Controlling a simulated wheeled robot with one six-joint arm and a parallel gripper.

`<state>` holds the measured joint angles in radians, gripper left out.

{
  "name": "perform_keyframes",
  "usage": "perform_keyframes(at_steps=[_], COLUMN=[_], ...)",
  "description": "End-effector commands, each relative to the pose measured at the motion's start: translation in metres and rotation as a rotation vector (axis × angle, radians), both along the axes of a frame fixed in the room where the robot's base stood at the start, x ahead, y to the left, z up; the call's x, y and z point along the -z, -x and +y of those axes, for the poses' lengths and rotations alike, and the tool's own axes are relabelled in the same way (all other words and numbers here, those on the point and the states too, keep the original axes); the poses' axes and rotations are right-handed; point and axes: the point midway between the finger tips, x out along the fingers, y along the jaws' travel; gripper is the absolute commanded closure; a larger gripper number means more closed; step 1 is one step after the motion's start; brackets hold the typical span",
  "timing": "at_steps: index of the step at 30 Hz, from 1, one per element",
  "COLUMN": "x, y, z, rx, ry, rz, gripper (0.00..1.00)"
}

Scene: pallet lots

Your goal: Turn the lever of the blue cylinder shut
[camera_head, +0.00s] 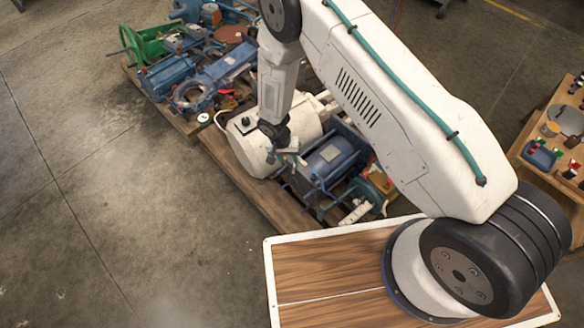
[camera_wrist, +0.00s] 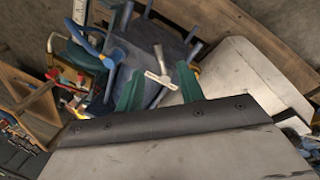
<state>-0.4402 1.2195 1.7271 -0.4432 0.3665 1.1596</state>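A blue cylinder (camera_head: 328,158) with a blocky body lies on the nearer pallet, beside a white tank. In the wrist view, the blue body (camera_wrist: 152,50) fills the space beyond my gripper. A pale metal lever (camera_wrist: 158,68) with a crosspiece shows in front of it, between the lines of my two fingers. My gripper (camera_wrist: 160,88) has two teal fingers spread apart with nothing held between them. In the head view my gripper (camera_head: 284,156) hangs at the left end of the blue cylinder. I cannot tell whether a finger touches the lever.
The white tank (camera_head: 246,140) stands close on the left. Another pallet behind holds blue motors (camera_head: 168,76) and a green frame (camera_head: 142,42). A wooden table (camera_head: 550,125) with small parts is at the right. The concrete floor at left is clear.

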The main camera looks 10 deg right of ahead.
Motion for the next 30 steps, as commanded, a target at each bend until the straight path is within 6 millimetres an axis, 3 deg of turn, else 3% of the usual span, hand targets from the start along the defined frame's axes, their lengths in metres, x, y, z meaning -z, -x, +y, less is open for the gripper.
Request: perform_keyframes(at_steps=[10, 22, 23, 27, 30], x=[0.052, 0.063, 0.062, 0.062, 0.062], y=[0.004, 0.004, 0.004, 0.004, 0.004], z=[-0.011, -0.013, -0.013, -0.013, -0.013], rx=[0.001, 0.0, 0.0, 0.0, 0.0], ry=[0.001, 0.0, 0.0, 0.0, 0.0], rz=[0.003, 0.002, 0.002, 0.002, 0.002], gripper=[0.62, 0.62, 0.65, 1.0, 1.0])
